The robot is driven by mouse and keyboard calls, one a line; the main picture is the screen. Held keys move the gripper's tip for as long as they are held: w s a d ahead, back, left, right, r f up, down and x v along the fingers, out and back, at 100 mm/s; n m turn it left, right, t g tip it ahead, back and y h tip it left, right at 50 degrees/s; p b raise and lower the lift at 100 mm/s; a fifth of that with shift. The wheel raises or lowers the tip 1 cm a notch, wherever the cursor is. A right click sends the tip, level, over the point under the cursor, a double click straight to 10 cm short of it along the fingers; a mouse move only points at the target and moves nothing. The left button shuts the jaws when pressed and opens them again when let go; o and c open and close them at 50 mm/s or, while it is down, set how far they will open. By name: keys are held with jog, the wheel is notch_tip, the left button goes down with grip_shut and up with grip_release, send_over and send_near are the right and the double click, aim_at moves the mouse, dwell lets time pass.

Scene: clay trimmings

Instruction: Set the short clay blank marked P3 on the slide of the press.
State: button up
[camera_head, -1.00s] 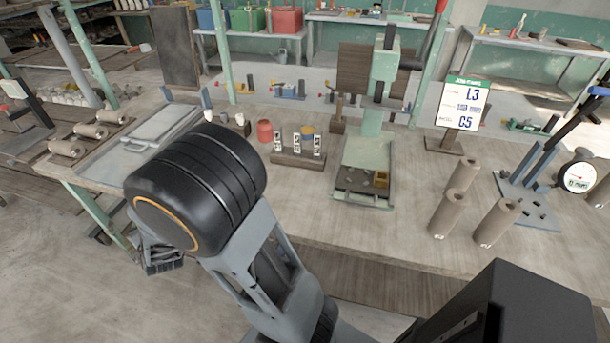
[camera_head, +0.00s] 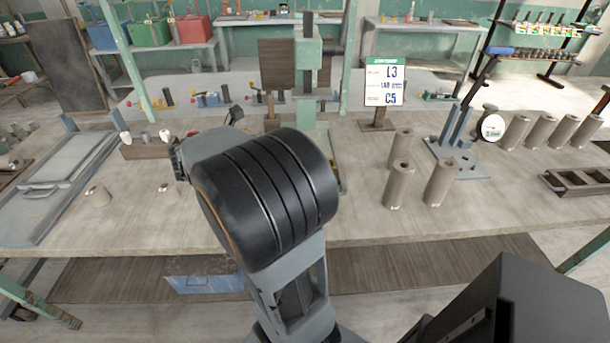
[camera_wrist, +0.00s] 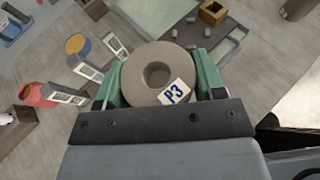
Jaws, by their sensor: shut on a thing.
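My gripper (camera_wrist: 158,80) is shut on the short clay blank marked P3 (camera_wrist: 134,64), with a green jaw on either side. The blank is a grey-brown ring with a centre hole, and its white label faces the wrist camera. The press (camera_head: 308,62) stands at the back of the bench, a pale green column with my arm hiding most of its base. In the wrist view, the dark slide (camera_wrist: 232,30) with a small brass block (camera_wrist: 213,12) lies beyond the blank, up and to the right, apart from it. My gripper is hidden behind my arm in the head view.
Several tall clay cylinders (camera_head: 440,182) stand right of the press, near a sign (camera_head: 388,84).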

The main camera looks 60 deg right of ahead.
jog(key=s+d+m+g, duration=0.3)
jog(key=s+m+g, duration=0.15)
jog(key=s, duration=0.35)
jog(key=shift+g+y, duration=0.45)
jog(key=shift+y, duration=0.05)
jog(key=d+f, duration=0.2)
jog(key=d, duration=0.2)
jog(key=w+d+f+b, duration=0.1)
jog(key=d+f, duration=0.2)
jog(key=d, duration=0.1)
jog(key=d+f, duration=0.3)
jog(key=d, duration=0.1)
jog(key=shift+w, duration=0.2)
jog(key=shift+w+d+f+b, duration=0.1)
jog(key=shift+d+f+b, duration=0.2)
jog(key=shift+d+f, duration=0.4)
jog(key=shift+f, duration=1.65)
jog(key=shift+f, duration=0.2)
jog(key=o, duration=1.1)
